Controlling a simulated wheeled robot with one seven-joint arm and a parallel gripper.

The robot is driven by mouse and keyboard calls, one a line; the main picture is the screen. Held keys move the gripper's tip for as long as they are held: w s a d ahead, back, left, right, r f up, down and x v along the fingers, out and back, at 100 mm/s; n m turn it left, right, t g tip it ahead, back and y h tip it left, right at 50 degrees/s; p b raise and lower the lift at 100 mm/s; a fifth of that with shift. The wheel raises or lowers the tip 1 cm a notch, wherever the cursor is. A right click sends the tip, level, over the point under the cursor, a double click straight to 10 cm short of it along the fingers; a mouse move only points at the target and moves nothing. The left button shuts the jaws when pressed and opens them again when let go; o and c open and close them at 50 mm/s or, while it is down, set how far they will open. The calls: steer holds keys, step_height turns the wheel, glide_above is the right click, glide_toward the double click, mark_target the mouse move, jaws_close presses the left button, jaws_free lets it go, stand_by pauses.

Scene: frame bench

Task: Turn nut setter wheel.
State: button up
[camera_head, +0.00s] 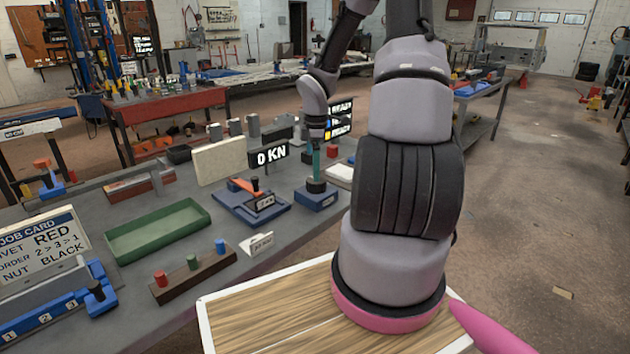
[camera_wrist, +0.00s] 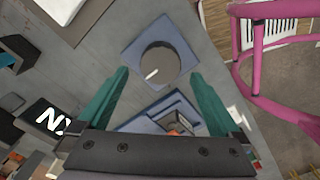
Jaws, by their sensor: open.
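The nut setter wheel (camera_wrist: 160,62) is a dark round disc with a white mark, on a square blue base (camera_wrist: 133,50). In the head view the blue base (camera_head: 318,199) sits on the grey bench, with the dark wheel (camera_head: 316,186) on top, partly hidden by my fingers. My gripper (camera_head: 316,176) points down directly above the wheel. In the wrist view its teal fingers are spread apart, and the wheel appears between and just beyond the tips of my gripper (camera_wrist: 160,74). Whether the fingertips touch the wheel cannot be told.
A blue fixture with an orange part (camera_head: 250,203) stands left of the wheel, with a "0 KN" display (camera_head: 270,155) behind it. A green tray (camera_head: 157,232), a peg block (camera_head: 193,274) and a job card (camera_head: 40,243) are further left.

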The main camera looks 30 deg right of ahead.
mark_target(316, 185)
step_height(316, 185, down, 5)
steer(key=shift+f, duration=0.1)
stand_by(0.3)
steer(key=c, duration=1.3)
steer(key=shift+m, duration=0.3)
steer(key=m, duration=0.5)
steer(key=shift+m, duration=0.3)
steer(key=m, duration=0.5)
steer(key=shift+m, duration=0.4)
